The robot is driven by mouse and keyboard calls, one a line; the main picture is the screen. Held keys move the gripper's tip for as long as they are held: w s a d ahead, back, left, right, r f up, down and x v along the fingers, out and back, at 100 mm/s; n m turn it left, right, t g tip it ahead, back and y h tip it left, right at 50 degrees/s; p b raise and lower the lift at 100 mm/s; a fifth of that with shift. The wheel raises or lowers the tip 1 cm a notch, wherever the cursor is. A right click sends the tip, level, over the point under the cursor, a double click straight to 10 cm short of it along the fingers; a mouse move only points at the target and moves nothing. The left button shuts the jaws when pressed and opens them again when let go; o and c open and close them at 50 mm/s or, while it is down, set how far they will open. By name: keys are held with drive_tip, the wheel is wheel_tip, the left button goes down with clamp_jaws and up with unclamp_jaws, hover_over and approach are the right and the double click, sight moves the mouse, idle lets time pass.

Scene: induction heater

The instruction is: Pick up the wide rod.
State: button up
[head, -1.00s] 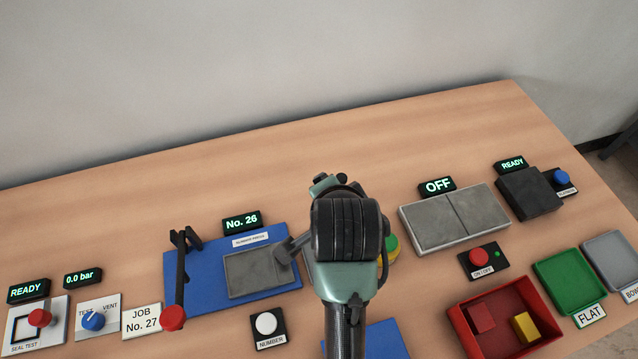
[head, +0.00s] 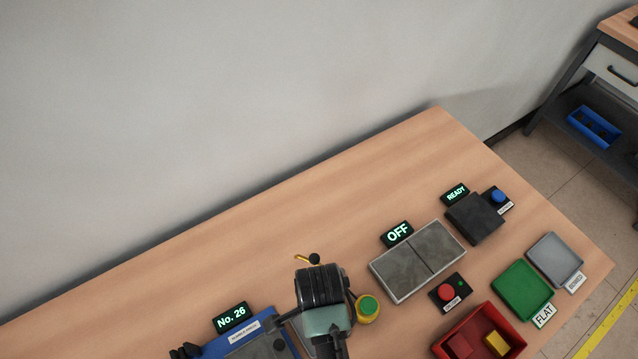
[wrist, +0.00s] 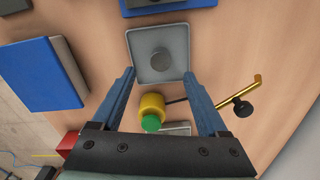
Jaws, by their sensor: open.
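My gripper (wrist: 160,74) is open, with its two blue fingers spread and nothing between the tips in contact with them. In the wrist view a dark grey round piece (wrist: 161,59) is seen from above in a light grey square tray (wrist: 140,75). It may be the wide rod, but its height cannot be told. It appears between and just beyond the fingertips. In the head view my arm hides the gripper and this piece.
A yellow cylinder with a green top (wrist: 152,108) shows close to the fingers, also in the head view (head: 368,308). A brass bent rod with a black knob (wrist: 243,106) lies to the right. The heater plate (head: 417,262) reads OFF. A red bin (head: 480,340) stands at front.

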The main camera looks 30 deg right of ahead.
drive_tip(key=shift+f+p, duration=0.3)
drive_tip(key=shift+f, duration=2.8)
clamp_jaws()
